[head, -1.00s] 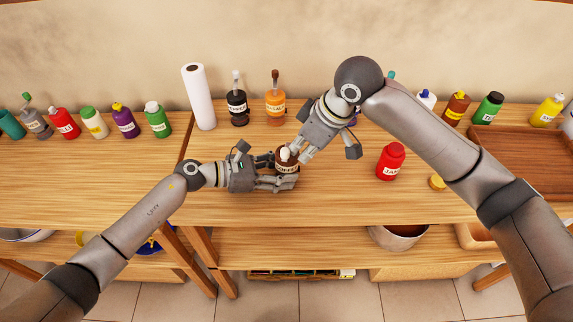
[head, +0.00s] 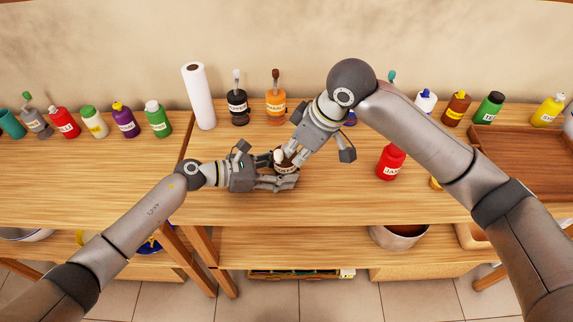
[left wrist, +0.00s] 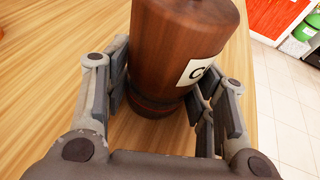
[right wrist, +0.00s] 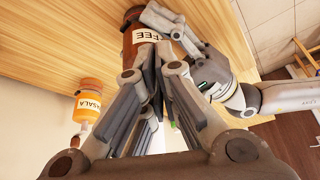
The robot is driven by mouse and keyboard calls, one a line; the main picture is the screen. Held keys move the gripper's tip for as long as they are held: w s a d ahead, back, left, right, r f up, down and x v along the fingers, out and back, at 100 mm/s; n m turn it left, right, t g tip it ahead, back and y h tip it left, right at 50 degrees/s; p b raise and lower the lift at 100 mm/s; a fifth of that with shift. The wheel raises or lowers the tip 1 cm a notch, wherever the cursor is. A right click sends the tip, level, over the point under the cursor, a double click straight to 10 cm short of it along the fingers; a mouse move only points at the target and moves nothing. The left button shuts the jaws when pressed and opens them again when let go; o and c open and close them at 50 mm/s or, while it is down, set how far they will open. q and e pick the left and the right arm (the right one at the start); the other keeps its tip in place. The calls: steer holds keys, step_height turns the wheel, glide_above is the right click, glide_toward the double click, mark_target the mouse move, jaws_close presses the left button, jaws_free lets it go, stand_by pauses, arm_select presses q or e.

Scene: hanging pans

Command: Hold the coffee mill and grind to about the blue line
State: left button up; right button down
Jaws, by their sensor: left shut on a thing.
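The coffee mill is a dark brown wooden cylinder with a white label, seen large in the left wrist view (left wrist: 180,45) and partly in the right wrist view (right wrist: 130,42). My left gripper (head: 284,171) is shut around its body, one finger on each side, at the front half of the counter. My right gripper (head: 288,158) reaches down at the mill's top, its fingertips close together beside the pale knob. Whether they grip the knob is hidden. No blue line shows on the visible part of the mill.
On the wooden counter (head: 230,200), a pepper mill (head: 237,107), an orange masala mill (head: 275,108) and a paper roll (head: 200,98) stand behind. A red jar (head: 390,163) stands to the right under my right arm. Several bottles line the back left. The counter's front left is clear.

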steer(key=shift+s+a, duration=0.3)
steer(key=shift+a, duration=0.1)
steer(key=shift+a, duration=0.25)
steer(key=shift+d, duration=0.1)
stand_by(0.5)
step_height(320, 180, up, 7)
steer(key=d, duration=0.1)
steer(key=shift+w, duration=0.3)
stand_by(0.7)
stand_by(0.7)
steer(key=shift+w+d+f+m+g+h, duration=0.15)
steer(key=shift+f+m+g+h, duration=0.4)
steer(key=shift+m, duration=1.45)
steer(key=shift+w+d+f+m+g+h, duration=0.15)
steer(key=shift+f+m+g+h, duration=0.45)
steer(key=shift+m, duration=1.4)
steer(key=shift+w+d+f+m+g+h, duration=0.25)
steer(key=shift+m+h, duration=0.6)
steer(key=shift+m, duration=1.15)
